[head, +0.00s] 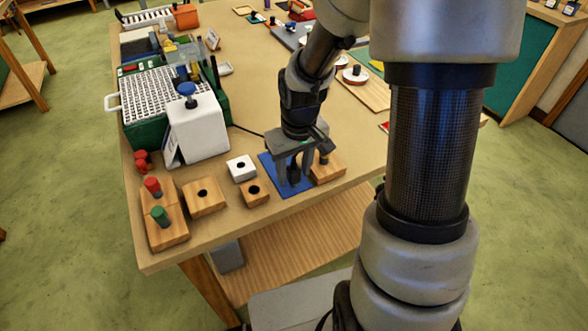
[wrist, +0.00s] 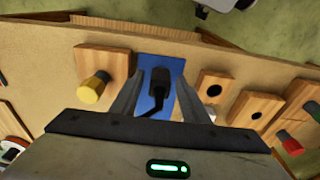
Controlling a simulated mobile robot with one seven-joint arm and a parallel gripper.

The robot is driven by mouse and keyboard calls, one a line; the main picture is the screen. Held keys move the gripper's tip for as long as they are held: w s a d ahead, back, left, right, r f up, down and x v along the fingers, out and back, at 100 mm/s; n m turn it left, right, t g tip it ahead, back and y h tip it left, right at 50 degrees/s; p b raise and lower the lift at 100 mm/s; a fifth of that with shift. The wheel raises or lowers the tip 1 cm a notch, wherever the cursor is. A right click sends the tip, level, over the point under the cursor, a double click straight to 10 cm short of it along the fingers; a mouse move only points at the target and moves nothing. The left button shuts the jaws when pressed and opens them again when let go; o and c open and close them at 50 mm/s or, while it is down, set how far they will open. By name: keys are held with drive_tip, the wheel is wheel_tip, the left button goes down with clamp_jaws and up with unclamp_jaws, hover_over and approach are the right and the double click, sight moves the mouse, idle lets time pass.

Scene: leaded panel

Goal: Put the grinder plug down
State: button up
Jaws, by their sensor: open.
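The grinder plug (wrist: 160,78) is black, with a dark cord curving from it towards my gripper's base in the wrist view. It is over the blue mat (wrist: 174,65) and appears to rest on it. My gripper (wrist: 160,82) is open, with one finger on each side of the plug and a visible gap on both sides. In the head view my gripper (head: 292,178) points down over the blue mat (head: 291,191) near the table's front edge. There the fingers largely hide the plug. The white grinder (head: 199,127) with a blue knob stands further left; a black cord runs from behind it.
A wooden block (head: 327,170) with a knob stands close right of the mat. A white holed block (head: 241,167) and wooden holed blocks (head: 254,191) (head: 205,197) stand left. Red and green pegs (head: 160,215) stand farther left. The table's front edge (head: 270,218) is close.

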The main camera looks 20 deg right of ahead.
wheel_tip(320, 180, up, 12)
drive_tip(key=s+p, duration=0.1)
drive_tip(key=shift+s+d+p, duration=0.15)
drive_tip(key=shift+s+p, duration=0.05)
drive_tip(key=shift+p, duration=0.2)
drive_tip(key=shift+r, duration=0.1)
